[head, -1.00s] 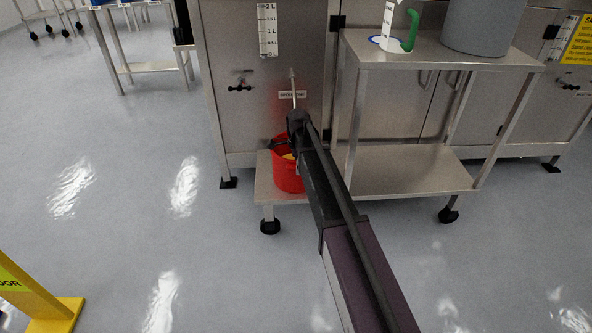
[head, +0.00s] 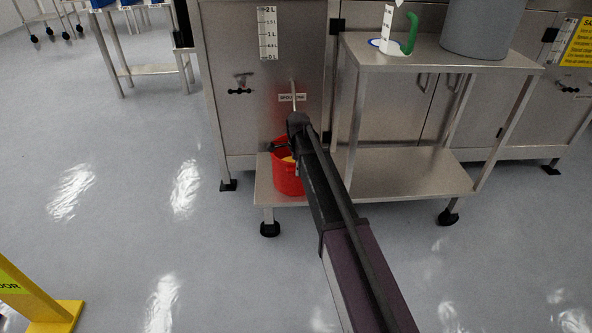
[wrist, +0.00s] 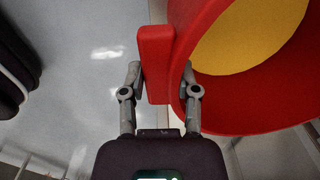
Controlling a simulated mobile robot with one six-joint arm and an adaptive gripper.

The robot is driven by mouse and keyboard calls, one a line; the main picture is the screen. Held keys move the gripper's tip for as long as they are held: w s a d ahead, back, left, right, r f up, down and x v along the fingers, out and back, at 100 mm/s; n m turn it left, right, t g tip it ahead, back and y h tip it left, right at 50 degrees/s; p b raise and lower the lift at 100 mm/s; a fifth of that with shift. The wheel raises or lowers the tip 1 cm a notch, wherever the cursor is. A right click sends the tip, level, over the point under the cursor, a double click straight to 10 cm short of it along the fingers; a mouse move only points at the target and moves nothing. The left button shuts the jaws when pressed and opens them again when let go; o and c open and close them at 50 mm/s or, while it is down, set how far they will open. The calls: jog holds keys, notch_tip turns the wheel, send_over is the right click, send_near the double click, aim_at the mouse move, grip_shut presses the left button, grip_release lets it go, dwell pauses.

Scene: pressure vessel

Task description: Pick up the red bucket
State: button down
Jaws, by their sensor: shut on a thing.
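The red bucket (head: 286,180) is at the left end of the cart's lower shelf, below a thin spout on the steel cabinet. My arm covers its right side in the head view. In the wrist view the bucket (wrist: 240,115) is at the upper right, with yellow contents or a yellow inner surface (wrist: 245,40). My gripper (wrist: 163,80) has one finger on each side of the bucket's upright red handle and is shut on it. I cannot tell whether the bucket's base touches the shelf.
The steel cart (head: 400,178) has a bare lower shelf to the right. Its top holds a white jug with a green handle (head: 398,30) and a grey container (head: 478,28). The steel cabinet (head: 235,125) stands behind. Open floor lies left, with a yellow stand (head: 45,305).

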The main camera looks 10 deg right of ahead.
jog(key=shift+r, duration=0.15)
notch_tip(320, 180, up, 10)
jog(key=p, duration=1)
jog(key=shift+f, duration=0.3)
dwell(0.7)
